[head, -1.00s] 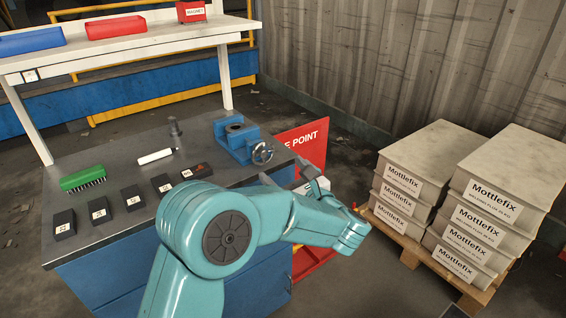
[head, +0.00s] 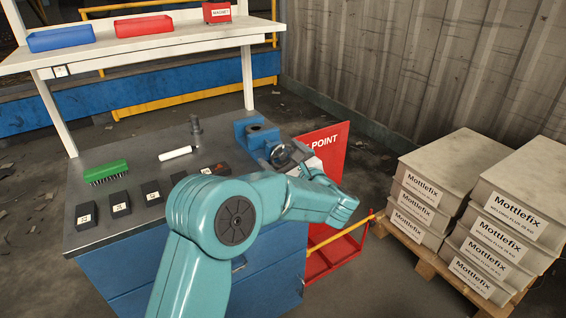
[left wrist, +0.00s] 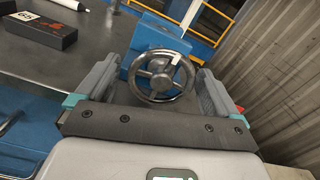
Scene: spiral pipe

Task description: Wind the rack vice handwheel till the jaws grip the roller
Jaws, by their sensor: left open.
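The blue rack vice (head: 256,136) stands at the right end of the grey bench top, with a dark round opening in its top. Its metal handwheel (head: 283,155) faces my left gripper. In the left wrist view the spoked handwheel (left wrist: 160,93) sits between the two grey fingers, and the vice body (left wrist: 154,33) is behind it. My left gripper (left wrist: 158,88) is open, with a finger on each side of the wheel; I cannot tell whether they touch it. It also shows in the head view (head: 287,163), partly hidden by my wrist. I cannot make out the roller. My right gripper is out of view.
A green brush (head: 106,172), a white marker (head: 175,153) and several dark labelled blocks (head: 121,204) lie on the bench. A red sign (head: 328,150) stands right of the vice. A pallet of Mottlefix boxes (head: 510,202) is further right.

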